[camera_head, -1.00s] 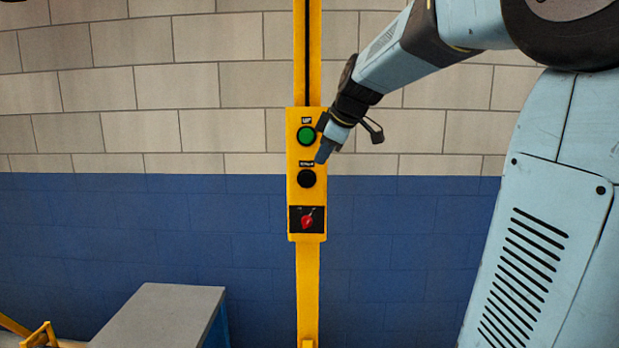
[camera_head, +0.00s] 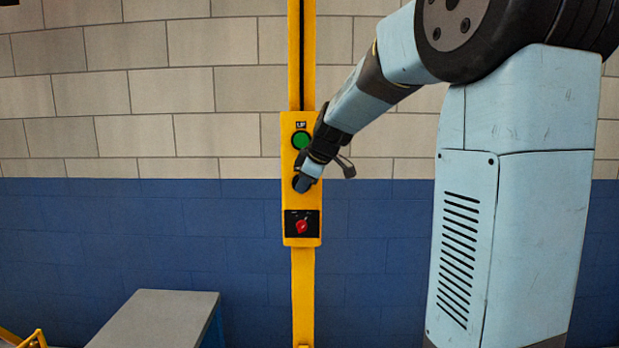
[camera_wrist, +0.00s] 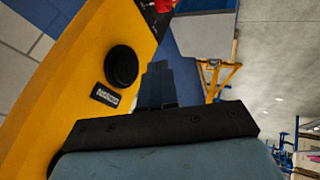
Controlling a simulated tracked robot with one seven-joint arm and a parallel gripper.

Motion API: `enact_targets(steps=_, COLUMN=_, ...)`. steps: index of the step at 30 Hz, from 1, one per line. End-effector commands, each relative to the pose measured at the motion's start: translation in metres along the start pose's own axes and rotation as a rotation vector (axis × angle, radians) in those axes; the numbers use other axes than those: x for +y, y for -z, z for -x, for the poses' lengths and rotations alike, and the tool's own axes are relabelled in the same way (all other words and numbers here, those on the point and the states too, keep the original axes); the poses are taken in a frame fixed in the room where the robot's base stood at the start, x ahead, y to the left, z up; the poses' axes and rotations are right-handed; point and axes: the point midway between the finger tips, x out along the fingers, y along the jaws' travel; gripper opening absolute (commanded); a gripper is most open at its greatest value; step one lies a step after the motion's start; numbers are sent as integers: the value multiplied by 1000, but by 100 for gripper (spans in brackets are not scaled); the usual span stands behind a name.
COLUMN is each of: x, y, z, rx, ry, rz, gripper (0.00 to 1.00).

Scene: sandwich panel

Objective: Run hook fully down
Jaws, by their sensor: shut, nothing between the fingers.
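A yellow control panel (camera_head: 272,195) stands on a yellow post. It has a green button (camera_head: 300,140) labelled UP, a black button (camera_wrist: 121,67) below it with a label I cannot read, and a red rotary knob (camera_head: 302,227) on a black plate at the bottom. My gripper (camera_head: 304,184) is shut and empty, in front of the black button and mostly covering it in the head view. In the wrist view the fingers (camera_wrist: 158,72) are close beside the black button; I cannot tell whether they touch the panel. No hook can be made out.
A grey-topped block (camera_head: 150,318) stands at lower left with a yellow frame piece (camera_head: 33,339) beside it. A blue and beige wall is behind the panel. The wrist view shows a yellow frame (camera_wrist: 218,75) farther off.

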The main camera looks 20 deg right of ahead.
Motion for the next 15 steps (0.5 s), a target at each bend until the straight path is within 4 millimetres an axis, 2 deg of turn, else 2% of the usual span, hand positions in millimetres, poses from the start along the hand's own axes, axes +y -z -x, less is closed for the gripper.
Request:
enact_targets(steps=6, x=20, y=0, z=-10, rx=-1, ry=1, rz=0, gripper=0)
enact_targets(steps=15, x=26, y=0, z=-13, rx=0, ry=0, rz=0, gripper=0)
